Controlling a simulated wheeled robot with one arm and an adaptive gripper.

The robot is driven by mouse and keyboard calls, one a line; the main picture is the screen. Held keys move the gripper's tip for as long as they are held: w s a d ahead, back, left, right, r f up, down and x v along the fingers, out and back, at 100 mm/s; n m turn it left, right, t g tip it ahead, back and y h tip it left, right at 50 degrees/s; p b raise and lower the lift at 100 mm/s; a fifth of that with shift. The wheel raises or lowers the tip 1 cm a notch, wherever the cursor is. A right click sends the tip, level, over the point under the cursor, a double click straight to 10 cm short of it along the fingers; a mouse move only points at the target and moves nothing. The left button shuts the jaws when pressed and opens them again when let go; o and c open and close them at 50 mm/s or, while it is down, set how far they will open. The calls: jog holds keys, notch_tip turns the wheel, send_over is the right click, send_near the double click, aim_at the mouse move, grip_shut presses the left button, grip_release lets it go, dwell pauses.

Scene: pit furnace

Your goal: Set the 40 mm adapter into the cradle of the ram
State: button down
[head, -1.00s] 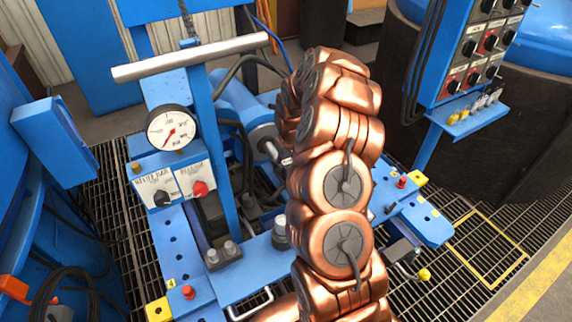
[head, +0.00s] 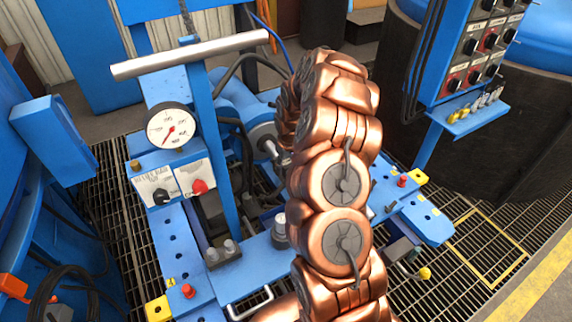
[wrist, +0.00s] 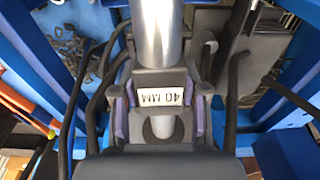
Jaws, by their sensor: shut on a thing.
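In the wrist view the adapter (wrist: 165,96) is a dark grey block with a white label reading "40 MM", upside down. My gripper (wrist: 165,108) is shut on it, with purplish pads at its left and right sides. The ram's bright metal rod (wrist: 156,32) comes down from the top of the wrist view to just above the adapter; I cannot tell whether they touch. The cradle is not clearly distinguishable there. In the head view the blue ram cylinder (head: 238,98) lies behind the press column, and my copper-coloured arm hides the adapter and most of the gripper.
A blue column (head: 214,150) with a grey crossbar (head: 190,55) stands left of my arm. A pressure gauge (head: 170,127) and knob panel are beside it. Dark hoses (wrist: 100,85) run close to the gripper's left side. A switch box (head: 482,45) stands at right.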

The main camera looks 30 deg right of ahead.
jog(key=shift+s+a+f, duration=0.15)
jog(key=shift+s+f, duration=0.2)
jog(key=shift+f, duration=0.4)
jog(key=c, duration=0.9)
grip_release()
jog(key=shift+f+b, duration=0.1)
jog(key=shift+b, duration=0.2)
jog(key=shift+c, duration=0.2)
jog(key=shift+o, duration=0.8)
jog(key=shift+w+f, duration=0.1)
jog(key=shift+f, duration=0.05)
jog(key=shift+o, duration=1.3)
jog(key=shift+w+r, duration=0.1)
jog(key=shift+r, duration=0.15)
jog(key=shift+w+r, duration=0.1)
jog(key=shift+r, duration=0.05)
jog(key=shift+r, duration=0.1)
